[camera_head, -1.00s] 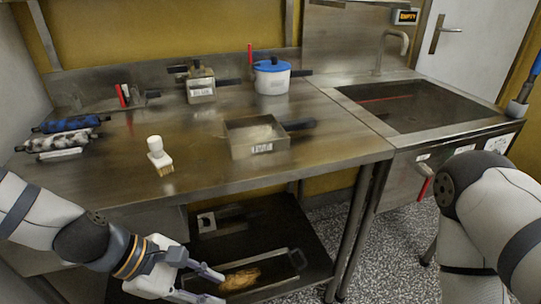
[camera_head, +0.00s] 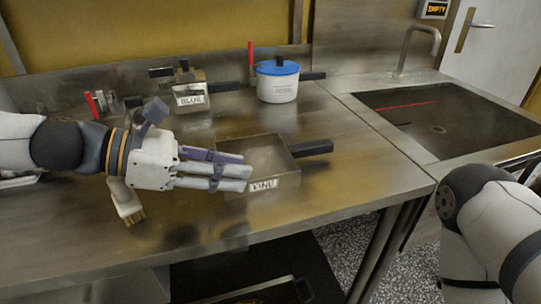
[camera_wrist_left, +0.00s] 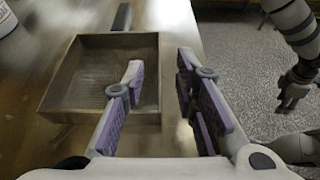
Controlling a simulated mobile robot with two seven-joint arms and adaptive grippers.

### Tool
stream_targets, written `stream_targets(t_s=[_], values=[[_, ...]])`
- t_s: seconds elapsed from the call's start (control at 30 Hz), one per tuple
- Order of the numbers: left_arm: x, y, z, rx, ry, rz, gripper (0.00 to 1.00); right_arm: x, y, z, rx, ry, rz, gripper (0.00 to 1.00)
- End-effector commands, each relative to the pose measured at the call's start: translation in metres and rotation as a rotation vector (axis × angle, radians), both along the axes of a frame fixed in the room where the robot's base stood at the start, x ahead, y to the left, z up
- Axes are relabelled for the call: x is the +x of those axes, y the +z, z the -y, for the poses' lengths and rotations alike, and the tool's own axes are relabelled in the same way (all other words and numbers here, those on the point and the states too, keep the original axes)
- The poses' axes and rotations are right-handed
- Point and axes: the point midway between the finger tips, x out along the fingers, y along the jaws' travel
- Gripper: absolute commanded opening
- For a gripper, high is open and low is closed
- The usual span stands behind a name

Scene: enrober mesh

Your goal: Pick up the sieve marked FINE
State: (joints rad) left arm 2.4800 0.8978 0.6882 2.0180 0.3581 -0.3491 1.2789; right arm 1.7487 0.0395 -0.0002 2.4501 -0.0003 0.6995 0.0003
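A square metal sieve (camera_head: 288,150) with a dark handle pointing right lies on the steel table. Its front label is blurred and I cannot read it surely. In the left wrist view the sieve (camera_wrist_left: 62,75) shows as an open square tray with a mesh floor. My left gripper (camera_head: 246,172) is at the sieve's left front side, its fingers partly covering it. In the left wrist view this gripper (camera_wrist_left: 160,75) is open and empty, with the sieve's near right corner around the gap. My right gripper (camera_wrist_left: 288,98) shows small and dark there.
A second labelled box with dark handles (camera_head: 191,97) and a white pot with a blue lid (camera_head: 278,85) stand at the back. A white-handled brush (camera_head: 127,203) lies beneath my left arm. A sink (camera_head: 440,115) is at the right. The table's front edge is near.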

Motion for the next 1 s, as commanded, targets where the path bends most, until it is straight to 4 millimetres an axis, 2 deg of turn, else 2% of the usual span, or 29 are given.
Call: stream_targets(t_s=[0.03, 0.17, 0.4, 0.5, 0.7, 0.8, 0.83, 1.0], values=[[0.003, -0.014, 0.009, 0.000, -0.003, -0.017, 0.27, -0.008, -0.007, 0.000, 0.000, 0.000, -0.026, 0.42], [0.007, -0.017, 0.024, 0.000, -0.001, -0.011, 0.27, -0.011, -0.011, 0.000, 0.000, 0.001, -0.037, 0.42], [0.020, -0.030, 0.063, 0.001, -0.003, -0.010, 0.27, -0.019, -0.021, 0.000, 0.000, 0.002, -0.067, 0.42], [0.023, -0.032, 0.071, 0.000, -0.001, -0.006, 0.27, -0.021, -0.022, 0.000, -0.001, 0.002, -0.070, 0.42], [0.023, -0.029, 0.072, 0.000, 0.001, -0.002, 0.27, -0.020, -0.021, 0.000, -0.001, 0.003, -0.068, 0.42], [0.023, -0.029, 0.072, 0.000, 0.001, -0.002, 0.04, -0.020, -0.021, 0.000, -0.001, 0.003, -0.068, 0.42], [0.023, -0.029, 0.072, 0.000, 0.001, -0.002, 0.00, -0.020, -0.021, 0.000, -0.001, 0.003, -0.068, 0.42], [0.023, -0.029, 0.072, 0.000, 0.000, -0.002, 0.00, -0.020, -0.021, 0.000, -0.001, 0.003, -0.067, 0.42]])
